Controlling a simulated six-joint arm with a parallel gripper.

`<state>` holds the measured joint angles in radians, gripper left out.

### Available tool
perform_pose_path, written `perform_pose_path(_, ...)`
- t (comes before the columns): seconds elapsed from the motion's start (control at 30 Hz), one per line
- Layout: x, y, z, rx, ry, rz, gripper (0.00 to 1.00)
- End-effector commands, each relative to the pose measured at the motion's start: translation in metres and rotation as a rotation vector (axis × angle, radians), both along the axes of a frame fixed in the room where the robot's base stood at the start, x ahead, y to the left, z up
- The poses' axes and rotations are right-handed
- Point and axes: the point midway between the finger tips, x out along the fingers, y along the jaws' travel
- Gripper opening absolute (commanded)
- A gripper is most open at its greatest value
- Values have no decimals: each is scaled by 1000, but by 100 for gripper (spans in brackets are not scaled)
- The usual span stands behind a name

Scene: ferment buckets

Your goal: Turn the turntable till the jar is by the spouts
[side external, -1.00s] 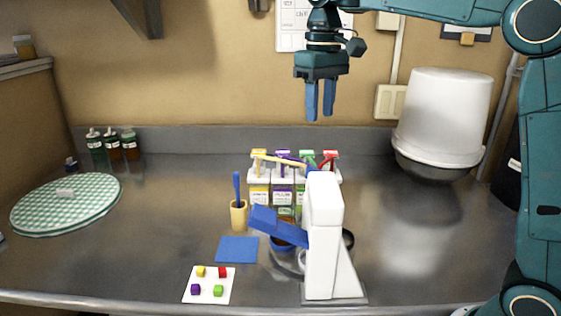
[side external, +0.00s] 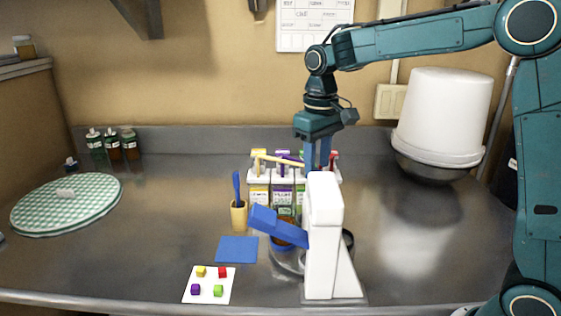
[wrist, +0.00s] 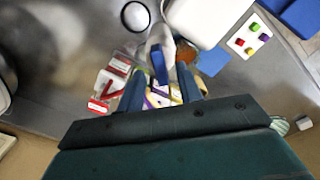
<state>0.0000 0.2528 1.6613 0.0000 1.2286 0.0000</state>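In the side view the jar (side external: 284,241), brown with a blue rim, stands on the grey turntable (side external: 283,264), partly hidden by a white stand and its blue lever. The spouts (side external: 283,157), yellow, purple, green and red, top a row of labelled containers behind it. My gripper (side external: 317,165) points down behind the stand's top, near the spouts' right end; its tips are hidden there. In the wrist view my gripper (wrist: 160,85) has its blue fingers apart, and an upright blue piece (wrist: 157,65) shows between them. I cannot tell whether they touch it.
The white stand (side external: 324,235) with a blue lever (side external: 277,226) is a tall obstacle in front. A tan cup (side external: 238,215), blue mat (side external: 237,250) and card with coloured cubes (side external: 209,285) lie left. A white bucket (side external: 446,112) stands back right.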

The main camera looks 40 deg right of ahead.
Motion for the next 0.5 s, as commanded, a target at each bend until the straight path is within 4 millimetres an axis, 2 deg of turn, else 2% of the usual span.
perform_pose_path(0.2, 0, 0, -17, 0, 0, 0, 35)
perform_pose_path(0.5, 0, 0, -21, 0, -1, 0, 35)
